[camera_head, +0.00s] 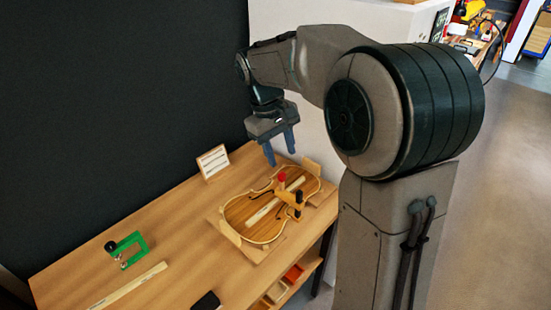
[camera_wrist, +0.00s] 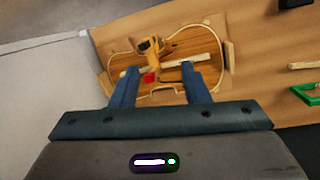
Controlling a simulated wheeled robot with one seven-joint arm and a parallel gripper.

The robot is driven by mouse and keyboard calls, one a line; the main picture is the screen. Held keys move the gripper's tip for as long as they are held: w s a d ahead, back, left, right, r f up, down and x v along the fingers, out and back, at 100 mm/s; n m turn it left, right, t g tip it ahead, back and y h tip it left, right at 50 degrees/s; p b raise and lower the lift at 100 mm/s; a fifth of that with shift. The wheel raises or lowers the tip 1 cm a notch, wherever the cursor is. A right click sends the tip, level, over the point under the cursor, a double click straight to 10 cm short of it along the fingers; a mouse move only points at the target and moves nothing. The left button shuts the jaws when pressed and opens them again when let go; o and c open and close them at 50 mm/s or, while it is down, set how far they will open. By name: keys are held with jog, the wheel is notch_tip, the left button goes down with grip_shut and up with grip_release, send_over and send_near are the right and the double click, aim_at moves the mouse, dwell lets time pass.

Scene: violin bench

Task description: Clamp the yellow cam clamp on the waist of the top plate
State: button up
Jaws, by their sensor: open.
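The top plate (camera_head: 250,227) lies on a pale wooden cradle board (camera_head: 262,252) on the bench. It also shows in the wrist view (camera_wrist: 204,42). A yellow cam clamp (camera_wrist: 152,46) with a red part (camera_wrist: 150,77) and a dark part is across the plate around its narrow waist. In the head view the clamp (camera_head: 290,195) is also there; I cannot tell whether it is tight. My gripper (camera_head: 281,156) is open and empty, above the plate and apart from the clamp. In the wrist view my fingertips (camera_wrist: 160,68) are on either side of the red part in the picture.
A green clamp (camera_head: 133,240) stands at the left of the bench, near a light wooden strip (camera_head: 128,288). A small framed card (camera_head: 213,162) stands at the back. A black object (camera_head: 206,301) is at the front edge. Bins (camera_head: 278,291) sit below. The bench middle is clear.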

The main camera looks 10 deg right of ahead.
aim_at(282, 173)
jog(key=w+f+n+g+p, duration=0.2)
jog(key=w+f+g+p, duration=0.15)
jog(key=w, duration=0.95)
jog(key=shift+t, duration=0.45)
jog(key=x, duration=1.3)
jog(key=shift+s+f+p, duration=0.3)
grip_shut()
